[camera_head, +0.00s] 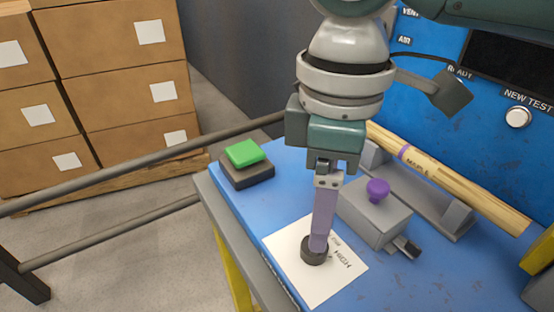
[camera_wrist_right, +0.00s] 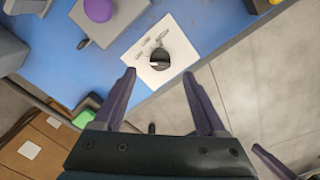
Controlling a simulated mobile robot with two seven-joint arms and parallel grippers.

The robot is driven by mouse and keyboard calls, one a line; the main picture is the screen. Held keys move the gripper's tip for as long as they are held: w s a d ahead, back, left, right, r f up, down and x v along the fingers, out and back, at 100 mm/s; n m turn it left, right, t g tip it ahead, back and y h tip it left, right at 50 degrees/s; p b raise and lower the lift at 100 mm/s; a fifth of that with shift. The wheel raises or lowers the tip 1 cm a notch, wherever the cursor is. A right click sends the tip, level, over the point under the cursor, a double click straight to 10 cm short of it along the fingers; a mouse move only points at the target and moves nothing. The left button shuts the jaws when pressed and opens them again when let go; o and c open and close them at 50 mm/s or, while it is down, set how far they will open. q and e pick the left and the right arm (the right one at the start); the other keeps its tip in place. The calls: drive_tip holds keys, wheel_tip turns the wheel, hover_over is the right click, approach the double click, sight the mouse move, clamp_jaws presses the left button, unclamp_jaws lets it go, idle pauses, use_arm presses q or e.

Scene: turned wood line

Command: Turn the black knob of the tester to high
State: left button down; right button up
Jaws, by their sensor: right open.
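The black knob (camera_head: 309,255) is a short round dial on a white label card (camera_head: 290,245) on the blue bench top. The word HIGH is legible on the card to the right of the knob; the other words are small or partly hidden. My right gripper (camera_head: 320,240) points down over the knob, and its finger covers part of it. In the right wrist view, the right gripper (camera_wrist_right: 159,74) is open, and the knob (camera_wrist_right: 158,53) shows just beyond and between the fingertips. A pale band crosses the knob, but I cannot tell its setting.
A grey block with a purple button (camera_head: 377,190) stands right of the card. Behind it, a wooden rod (camera_head: 440,180) marked MAPLE rests on a grey cradle. A green button (camera_head: 244,152) sits on a dark base at the bench's left. A blue panel (camera_head: 440,95) rises behind.

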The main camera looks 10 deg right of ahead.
wheel_tip(320, 180, down, 6)
drive_tip(key=shift+f+b, duration=0.2)
drive_tip(key=shift+b, duration=0.3)
clamp_jaws()
idle(0.3)
